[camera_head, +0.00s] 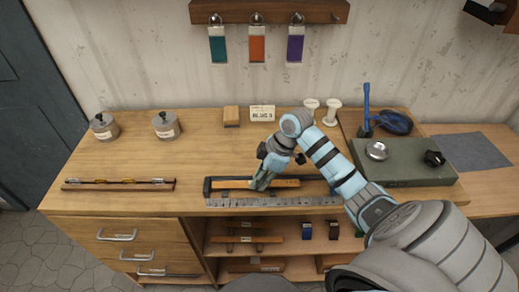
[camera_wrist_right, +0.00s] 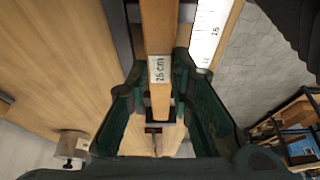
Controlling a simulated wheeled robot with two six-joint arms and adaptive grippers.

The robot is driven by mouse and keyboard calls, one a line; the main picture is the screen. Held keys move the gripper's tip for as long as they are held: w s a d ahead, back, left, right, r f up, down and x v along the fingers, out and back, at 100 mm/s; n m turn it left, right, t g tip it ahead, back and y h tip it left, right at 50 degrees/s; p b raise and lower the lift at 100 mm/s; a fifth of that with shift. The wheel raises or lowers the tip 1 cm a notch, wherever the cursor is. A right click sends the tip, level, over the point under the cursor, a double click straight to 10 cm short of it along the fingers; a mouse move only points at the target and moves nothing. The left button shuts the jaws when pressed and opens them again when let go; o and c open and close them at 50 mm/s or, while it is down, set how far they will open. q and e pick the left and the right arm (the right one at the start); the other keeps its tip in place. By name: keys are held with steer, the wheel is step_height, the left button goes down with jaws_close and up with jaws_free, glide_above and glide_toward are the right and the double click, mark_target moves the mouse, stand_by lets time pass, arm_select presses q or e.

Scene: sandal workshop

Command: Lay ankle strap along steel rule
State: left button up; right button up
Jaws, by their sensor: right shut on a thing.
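The tan ankle strap (camera_head: 288,182) lies lengthwise over a dark, low frame (camera_head: 207,187) near the table's front edge. The steel rule (camera_head: 235,202) runs just in front of it, roughly parallel, with a narrow gap between them. My right gripper (camera_head: 261,182) is shut on the strap, left of its middle. I cannot tell if the strap touches the frame. My left gripper is not in view.
A rack of thin strips (camera_head: 118,185) lies at the left. The table's left middle is clear.

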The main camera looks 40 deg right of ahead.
steer(key=shift+s+f, duration=0.15)
steer(key=shift+s, duration=0.15)
steer(key=shift+f, duration=0.2)
steer(key=shift+w+f, duration=0.15)
steer(key=shift+w, duration=0.05)
steer(key=o, duration=0.9)
steer(key=shift+w, duration=0.1)
steer(key=shift+c, duration=0.2)
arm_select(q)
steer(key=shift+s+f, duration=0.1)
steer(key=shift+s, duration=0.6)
arm_select(e)
steer(key=shift+r, duration=0.35)
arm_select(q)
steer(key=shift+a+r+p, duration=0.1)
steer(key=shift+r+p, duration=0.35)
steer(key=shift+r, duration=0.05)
arm_select(e)
steer(key=v, duration=1.2)
steer(key=shift+r, duration=0.25)
